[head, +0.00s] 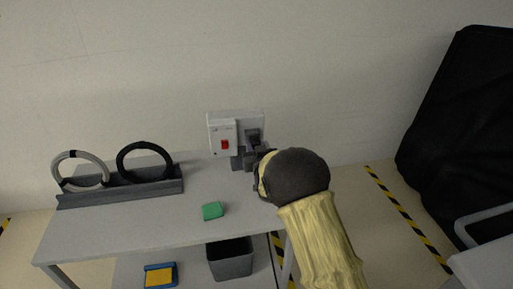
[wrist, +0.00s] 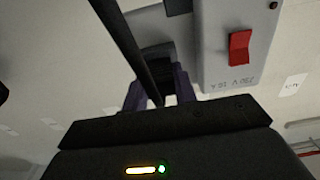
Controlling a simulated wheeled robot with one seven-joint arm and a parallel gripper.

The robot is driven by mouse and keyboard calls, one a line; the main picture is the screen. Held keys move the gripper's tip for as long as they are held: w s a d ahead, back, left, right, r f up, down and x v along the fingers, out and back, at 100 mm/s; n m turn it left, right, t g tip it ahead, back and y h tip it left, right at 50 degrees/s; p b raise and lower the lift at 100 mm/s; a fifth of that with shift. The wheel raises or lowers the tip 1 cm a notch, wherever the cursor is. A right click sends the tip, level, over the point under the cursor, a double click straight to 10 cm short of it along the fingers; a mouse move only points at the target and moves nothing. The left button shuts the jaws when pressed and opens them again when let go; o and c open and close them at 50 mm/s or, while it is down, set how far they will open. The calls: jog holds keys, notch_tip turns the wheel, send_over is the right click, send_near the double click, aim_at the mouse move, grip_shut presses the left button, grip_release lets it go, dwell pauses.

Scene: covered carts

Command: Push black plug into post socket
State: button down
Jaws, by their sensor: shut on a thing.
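The grey post box (head: 236,118) stands at the back edge of the table, with a red switch (head: 225,145) and a dark socket (head: 253,136) to the switch's right. My gripper (head: 259,158) is in front of the socket, close to it. In the wrist view my gripper (wrist: 160,98) is shut on the black plug (wrist: 160,72), between its two dark fingers. The plug's black cable (wrist: 122,40) crosses in front of it. The socket face is mostly hidden, so I cannot tell whether the plug touches or enters it. The box's red switch (wrist: 239,47) shows to the right.
A grey rack (head: 120,190) at the left of the table (head: 120,225) holds a grey cable coil (head: 57,172) and a black one (head: 122,152). A green block (head: 212,211) lies near the front. Below are a dark bin (head: 230,262) and a blue-yellow item (head: 160,277). A black-covered cart (head: 465,110) stands right.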

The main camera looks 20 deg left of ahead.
jog(key=shift+w+a, duration=0.15)
jog(key=shift+w, duration=0.2)
jog(key=c, duration=1)
grip_release()
jog(key=shift+c, duration=0.2)
jog(key=shift+s, duration=0.1)
jog(key=b+v, duration=0.3)
jog(key=v, duration=1.4)
